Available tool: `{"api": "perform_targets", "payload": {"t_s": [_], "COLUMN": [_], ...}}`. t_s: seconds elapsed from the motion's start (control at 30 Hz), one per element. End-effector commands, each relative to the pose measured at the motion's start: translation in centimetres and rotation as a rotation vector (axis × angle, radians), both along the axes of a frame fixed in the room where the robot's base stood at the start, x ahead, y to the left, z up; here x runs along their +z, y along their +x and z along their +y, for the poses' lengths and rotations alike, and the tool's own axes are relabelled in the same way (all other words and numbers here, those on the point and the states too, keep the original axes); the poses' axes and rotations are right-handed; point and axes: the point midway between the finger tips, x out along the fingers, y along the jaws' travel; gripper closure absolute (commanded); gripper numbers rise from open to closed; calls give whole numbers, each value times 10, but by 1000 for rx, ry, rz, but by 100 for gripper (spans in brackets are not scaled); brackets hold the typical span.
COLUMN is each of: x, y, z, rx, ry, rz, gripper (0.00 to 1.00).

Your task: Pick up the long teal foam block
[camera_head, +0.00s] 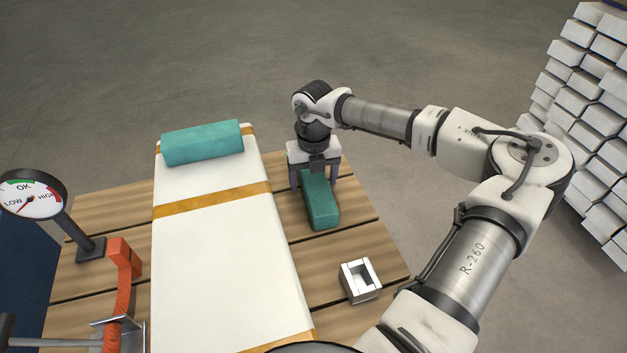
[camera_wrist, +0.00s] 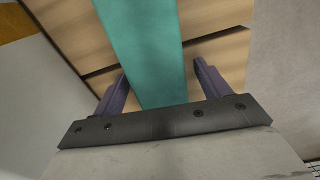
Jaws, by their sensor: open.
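The long teal foam block (camera_head: 321,208) lies on the wooden slatted table right of the white padded panel. My gripper (camera_head: 314,183) is over the block's far end, pointing down, with one finger on each side. In the wrist view the block (camera_wrist: 143,45) runs between the two open fingers of my gripper (camera_wrist: 160,85), with a visible gap on each side. The far end of the block is hidden under my gripper. A second teal block (camera_head: 202,143), wider, lies across the far end of the white panel.
The white panel (camera_head: 220,250) with ochre straps lies left of the block. A small white open box (camera_head: 360,279) stands nearer on the table. A gauge (camera_head: 33,194) and an orange piece (camera_head: 122,270) are at the left. White stacked blocks (camera_head: 585,110) stand far right.

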Motion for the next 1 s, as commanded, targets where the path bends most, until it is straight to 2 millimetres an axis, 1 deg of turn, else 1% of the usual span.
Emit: {"api": "perform_targets", "payload": {"t_s": [0.2, 0.57, 0.87, 1.0], "x": [-2, -1, 1, 11], "y": [0, 0, 0, 1], "z": [0, 0, 0, 0], "rx": [0, 1, 0, 0], "ry": [0, 0, -1, -2], "rz": [-1, -1, -1, -3], "gripper": [25, 72, 72, 72]}}
